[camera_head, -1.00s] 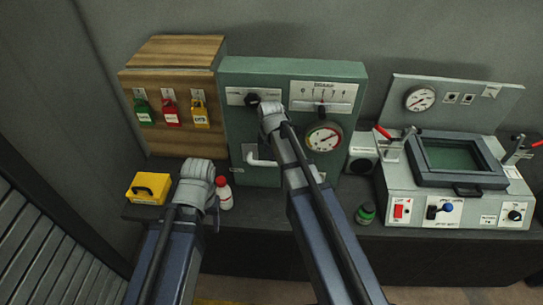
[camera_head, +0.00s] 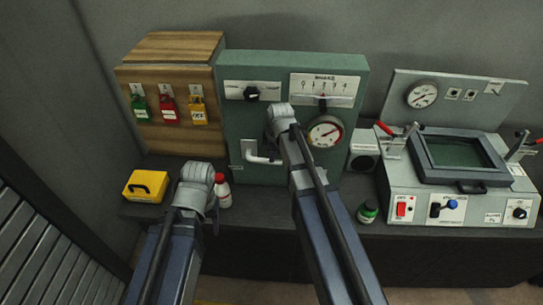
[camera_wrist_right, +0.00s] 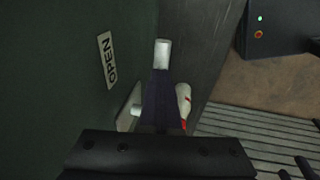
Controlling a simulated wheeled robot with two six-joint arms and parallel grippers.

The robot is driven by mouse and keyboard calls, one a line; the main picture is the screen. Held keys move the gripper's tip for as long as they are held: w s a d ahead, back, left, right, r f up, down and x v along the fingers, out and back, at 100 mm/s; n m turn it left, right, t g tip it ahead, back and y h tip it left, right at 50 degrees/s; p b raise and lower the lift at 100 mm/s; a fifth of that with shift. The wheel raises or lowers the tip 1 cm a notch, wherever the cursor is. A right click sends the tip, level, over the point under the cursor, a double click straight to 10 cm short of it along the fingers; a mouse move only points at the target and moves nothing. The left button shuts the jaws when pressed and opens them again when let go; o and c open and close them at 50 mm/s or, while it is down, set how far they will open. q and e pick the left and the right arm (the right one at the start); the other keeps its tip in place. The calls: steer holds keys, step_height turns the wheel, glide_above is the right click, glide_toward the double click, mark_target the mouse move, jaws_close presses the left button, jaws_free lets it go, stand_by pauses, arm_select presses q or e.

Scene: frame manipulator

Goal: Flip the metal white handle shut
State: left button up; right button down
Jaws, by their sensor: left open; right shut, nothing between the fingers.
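The white metal handle (camera_head: 262,157) is on the lower front of the green panel (camera_head: 235,125). In the head view it bends out of a pale plate and runs right, its right end hidden by my right arm. My right gripper (camera_wrist_right: 162,54) is shut and empty in the right wrist view, close to the panel. A small part of the handle (camera_wrist_right: 136,111) shows beside its fingers, apparently apart from them. An OPEN label (camera_wrist_right: 107,60) is on the panel. My left gripper (camera_head: 197,188) is open in front of the bench; its fingers are mostly hidden behind the wrist.
A red-capped white bottle (camera_head: 223,192) stands beside my left gripper, near a yellow box (camera_head: 145,186). A green-capped bottle (camera_head: 367,212) is right of my right arm. A wooden box with padlocks (camera_head: 170,75) and a grey machine (camera_head: 460,205) flank the panel. The bench front is narrow.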

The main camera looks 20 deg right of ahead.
steer(key=w+a+f+m+t+y+b, duration=0.1)
steer(key=f+y+b, duration=0.5)
steer(key=b, duration=0.9)
steer(key=a+f+t+y+b, duration=0.3)
steer(key=f+t+y+b, duration=0.2)
steer(key=b, duration=1.1)
steer(key=f+y, duration=0.1)
steer(key=y, duration=0.2)
steer(key=shift+w+a+m, duration=0.35)
steer(key=shift+m, duration=0.05)
steer(key=shift+a, duration=0.1)
steer(key=shift+f, duration=0.1)
